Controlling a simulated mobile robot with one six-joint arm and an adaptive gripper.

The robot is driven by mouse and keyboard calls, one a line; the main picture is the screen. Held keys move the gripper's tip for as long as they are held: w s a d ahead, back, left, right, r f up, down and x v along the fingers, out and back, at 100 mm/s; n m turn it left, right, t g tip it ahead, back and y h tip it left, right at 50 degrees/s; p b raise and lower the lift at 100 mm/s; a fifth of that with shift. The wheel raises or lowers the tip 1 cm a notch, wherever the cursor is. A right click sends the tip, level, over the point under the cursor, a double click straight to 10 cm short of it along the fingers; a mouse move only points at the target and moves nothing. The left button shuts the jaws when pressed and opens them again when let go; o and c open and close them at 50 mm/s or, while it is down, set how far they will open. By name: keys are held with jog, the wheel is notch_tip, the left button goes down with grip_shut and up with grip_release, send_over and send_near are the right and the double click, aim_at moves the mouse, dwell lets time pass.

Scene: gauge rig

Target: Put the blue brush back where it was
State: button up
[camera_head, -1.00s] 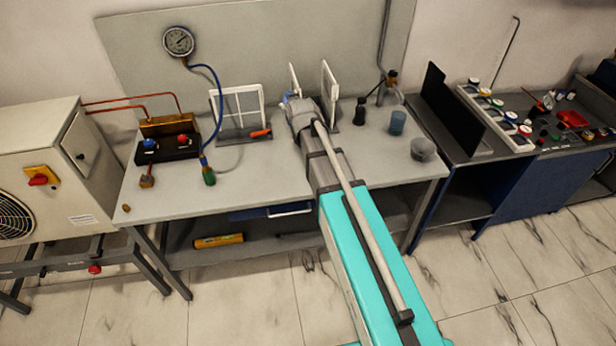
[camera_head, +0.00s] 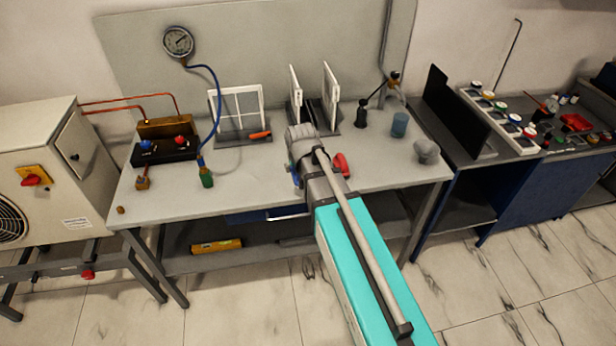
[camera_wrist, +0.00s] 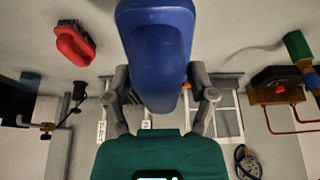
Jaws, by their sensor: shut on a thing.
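The blue brush (camera_wrist: 158,55) fills the upper middle of the wrist view, and its bristles are hidden. My gripper (camera_wrist: 161,90) is shut on it, with one finger on each side. In the head view my arm hides most of the gripper, above the front middle of the workbench (camera_head: 240,185). A red brush (camera_head: 340,163) lies on the bench just right of my gripper. It also shows at the upper left of the wrist view (camera_wrist: 72,45), with dark bristles, apart from the blue brush.
White framed panels (camera_head: 240,110) stand along the back, with an orange-handled tool (camera_head: 260,134) by the left one. A blue cup (camera_head: 400,124) and a grey rounded object (camera_head: 427,151) are at the right. A valve block (camera_head: 165,148) and hose are left. Bench left of my arm is mostly clear.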

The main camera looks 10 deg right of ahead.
jog(key=w+d+f+b, duration=0.1)
jog(key=w+f+b, duration=0.2)
jog(key=w, duration=0.1)
jog(key=w+d+f+b, duration=0.1)
jog(key=w+f+b, duration=0.2)
jog(key=w, duration=0.1)
jog(key=w+d+f+b, duration=0.2)
jog(key=w+f+b, duration=0.1)
jog(key=w, duration=0.1)
jog(key=shift+w, duration=0.3)
dwell(0.4)
jog(key=shift+b+x, duration=0.9)
jog(key=shift+x, duration=0.05)
jog(key=shift+d+f+b, duration=0.1)
jog(key=shift+f+b, duration=1)
jog(key=shift+b, duration=0.05)
